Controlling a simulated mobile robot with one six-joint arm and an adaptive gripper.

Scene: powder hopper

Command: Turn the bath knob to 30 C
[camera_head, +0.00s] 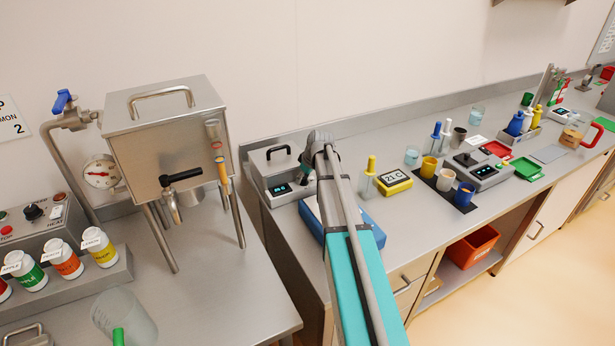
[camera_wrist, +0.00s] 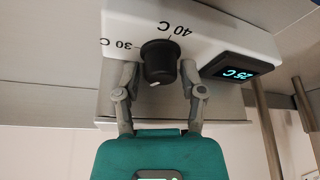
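The black bath knob (camera_wrist: 159,60) sits on the white panel (camera_wrist: 112,22) of the bath, between printed 30 C and 40 C marks that appear upside down in the wrist view. A pale mark shows on the knob's lower edge, away from both labels. The display (camera_wrist: 236,72) beside it reads 25 C. My gripper (camera_wrist: 160,68) is open, with one finger on each side of the knob and small gaps visible; contact cannot be confirmed. In the head view the bath (camera_head: 257,172) is a steel box with a black lid handle; my arm hides most of the knob.
A blue tray (camera_head: 372,232) lies beneath my arm. A glass bottle with a yellow dropper (camera_head: 369,180) and a yellow timer-like box (camera_head: 394,182) stand right of the bath. The steel hopper (camera_head: 165,130) stands on the left bench.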

